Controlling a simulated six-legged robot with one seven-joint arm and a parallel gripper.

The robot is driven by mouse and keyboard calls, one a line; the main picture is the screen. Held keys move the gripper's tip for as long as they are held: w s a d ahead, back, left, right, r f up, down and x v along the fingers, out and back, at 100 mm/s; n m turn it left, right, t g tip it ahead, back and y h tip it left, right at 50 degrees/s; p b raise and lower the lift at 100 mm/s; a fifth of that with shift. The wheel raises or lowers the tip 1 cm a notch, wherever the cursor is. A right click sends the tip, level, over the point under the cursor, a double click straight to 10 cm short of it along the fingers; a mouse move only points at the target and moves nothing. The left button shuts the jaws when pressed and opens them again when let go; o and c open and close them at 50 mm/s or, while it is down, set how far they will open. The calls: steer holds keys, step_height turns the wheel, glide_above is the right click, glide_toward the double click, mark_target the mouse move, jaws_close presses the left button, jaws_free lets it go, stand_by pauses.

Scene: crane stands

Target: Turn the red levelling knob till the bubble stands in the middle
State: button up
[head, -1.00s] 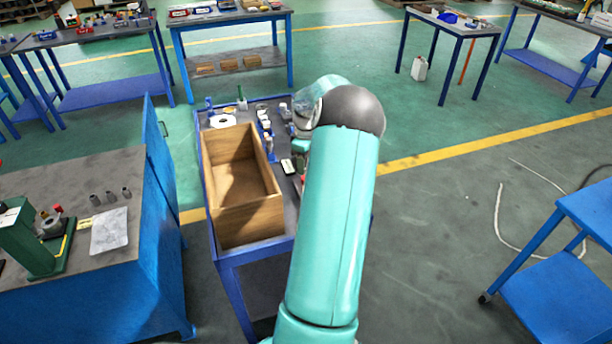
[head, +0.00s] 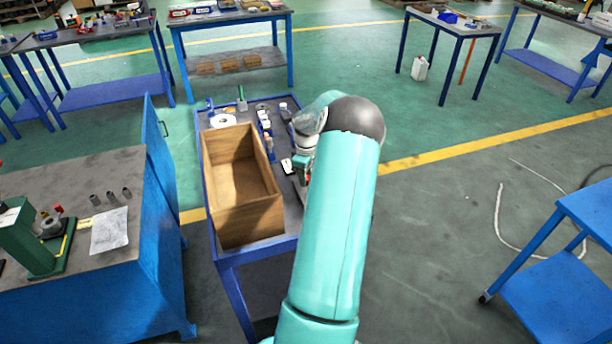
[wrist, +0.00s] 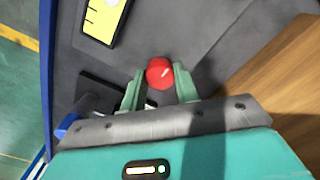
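The red knob (wrist: 160,71) shows in the wrist view between the two green fingertips of my gripper (wrist: 159,80). One finger stands on each side of it. The fingers are apart, and I see no clear grip on the knob. A yellow plate with black marks in a dark frame (wrist: 103,22) lies at the top of the wrist view, cut off by its edge; I cannot make out a bubble. In the head view my gripper (head: 301,164) is over the right side of the bench, with my arm hiding much of the spot.
An open wooden box (head: 240,222) fills the left of the bench; its wooden side (wrist: 285,75) is close on the right in the wrist view. Small items and a white roll (head: 222,120) stand at the far end. A blue cabinet (head: 125,270) stands to the left.

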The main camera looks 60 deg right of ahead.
steer(key=shift+m, duration=0.3)
steer(key=m, duration=1)
steer(key=shift+m, duration=2)
steer(key=o, duration=1)
